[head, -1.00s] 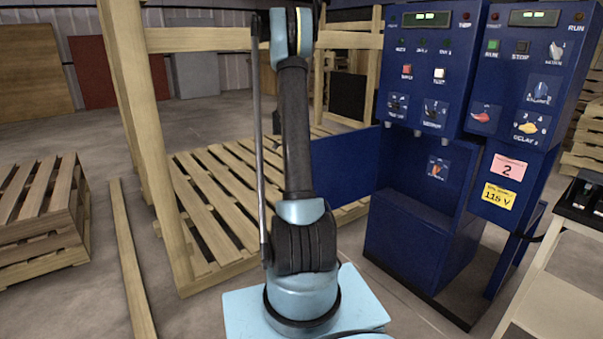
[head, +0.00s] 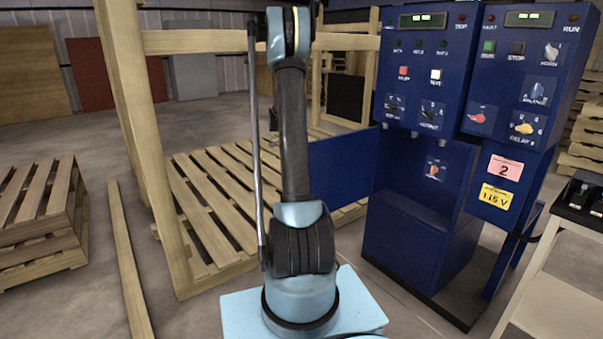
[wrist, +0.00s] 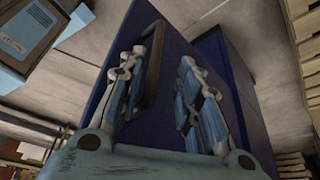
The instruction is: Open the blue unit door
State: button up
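The blue unit (head: 415,235) stands right of centre in the head view, with switches and displays on its upper front. A flat blue panel (head: 343,166), which looks like its door, stands out to the left from the unit's left edge. In the wrist view a blue panel (wrist: 185,55) carries a dark upright handle (wrist: 156,62). My gripper (wrist: 165,100) is open, its two fingers apart in front of this panel. The handle shows close beside the left finger, which hides part of it. I cannot tell whether they touch. My gripper is hidden in the head view.
A wooden pallet (head: 205,200) and wooden frame posts (head: 150,140) stand left of the unit, near my arm. A stack of pallets (head: 40,235) is at far left. A light cart (head: 560,235) stands at right. Floor shows between the left stack and the frame.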

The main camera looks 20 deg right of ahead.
jog(key=v, duration=1)
jog(key=shift+d+f, duration=0.1)
jog(key=shift+d, duration=0.05)
jog(key=s+a+r+n+t+y, duration=0.1)
jog(key=s+a+r+n, duration=0.2)
jog(key=s, duration=0.5)
jog(key=s+a+r+n+t, duration=0.1)
jog(key=s+a+n, duration=0.3)
jog(key=s+n, duration=0.3)
jog(key=s+a+r+n+t+y, duration=0.1)
jog(key=s+a+r+n, duration=0.15)
jog(key=s, duration=0.55)
jog(key=s+a+f+n, duration=0.2)
jog(key=s+f+n, duration=0.2)
jog(key=s, duration=0.3)
jog(key=s+a+f+n+t+y, duration=0.1)
jog(key=s+a+f+n, duration=0.2)
jog(key=s, duration=0.4)
jog(key=s+a+f+n+t, duration=0.1)
jog(key=s+a+f+n, duration=0.2)
jog(key=s+f+n, duration=0.2)
jog(key=shift+s+f+n+y, duration=0.2)
jog(key=shift+s+n+y, duration=0.1)
jog(key=shift+s+n, duration=0.65)
